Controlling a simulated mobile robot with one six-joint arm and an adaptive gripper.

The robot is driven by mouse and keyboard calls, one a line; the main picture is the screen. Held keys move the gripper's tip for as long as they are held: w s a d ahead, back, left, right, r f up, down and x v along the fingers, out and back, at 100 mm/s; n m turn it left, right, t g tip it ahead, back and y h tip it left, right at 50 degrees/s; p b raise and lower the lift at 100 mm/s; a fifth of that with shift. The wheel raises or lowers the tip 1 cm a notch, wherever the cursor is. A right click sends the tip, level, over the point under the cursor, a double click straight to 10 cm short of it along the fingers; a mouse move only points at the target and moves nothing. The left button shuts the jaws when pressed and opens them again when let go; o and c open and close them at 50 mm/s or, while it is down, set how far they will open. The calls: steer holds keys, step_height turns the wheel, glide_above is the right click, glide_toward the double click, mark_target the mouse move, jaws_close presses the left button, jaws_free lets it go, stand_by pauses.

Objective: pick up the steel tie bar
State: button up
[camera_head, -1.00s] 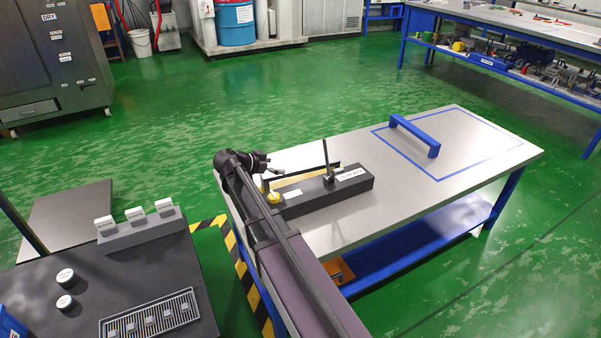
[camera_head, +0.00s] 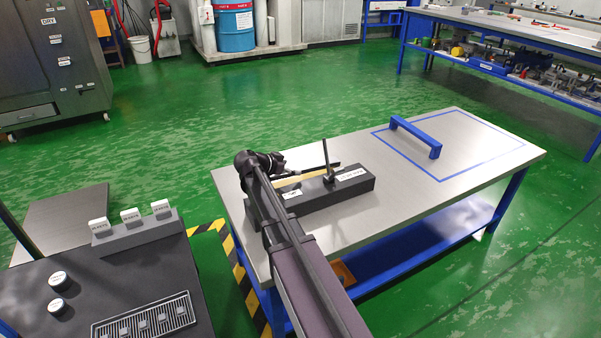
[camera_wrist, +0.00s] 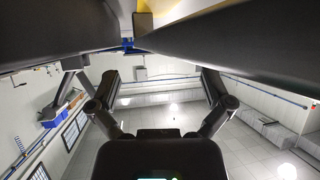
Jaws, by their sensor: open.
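A long dark fixture block (camera_head: 347,184) with white labels lies on the grey table. A thin dark bar (camera_head: 318,170) runs along its far side, above a yellowish strip; I cannot tell for sure whether it is the steel tie bar. A black rod (camera_head: 326,155) stands up from the block. My gripper (camera_head: 279,162) is at the block's left end, partly hidden by my own arm. In the wrist view my gripper (camera_wrist: 160,80) has its fingers wide apart with nothing between them. Large dark surfaces, close and blurred, and a yellow patch (camera_wrist: 195,12) fill the top there.
A blue arched handle (camera_head: 416,137) stands on the table (camera_head: 400,190) inside a blue outline on the right. A dark bench (camera_head: 120,275) with white-capped pieces and a slotted tray (camera_head: 143,318) is at the lower left. Green floor lies open behind the table.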

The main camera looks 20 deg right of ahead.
mark_target(301, 168)
steer(key=shift+b+x, duration=1.2)
steer(key=shift+x, duration=1.35)
steer(key=shift+w, duration=0.1)
steer(key=shift+r, duration=0.1)
steer(key=c, duration=1.2)
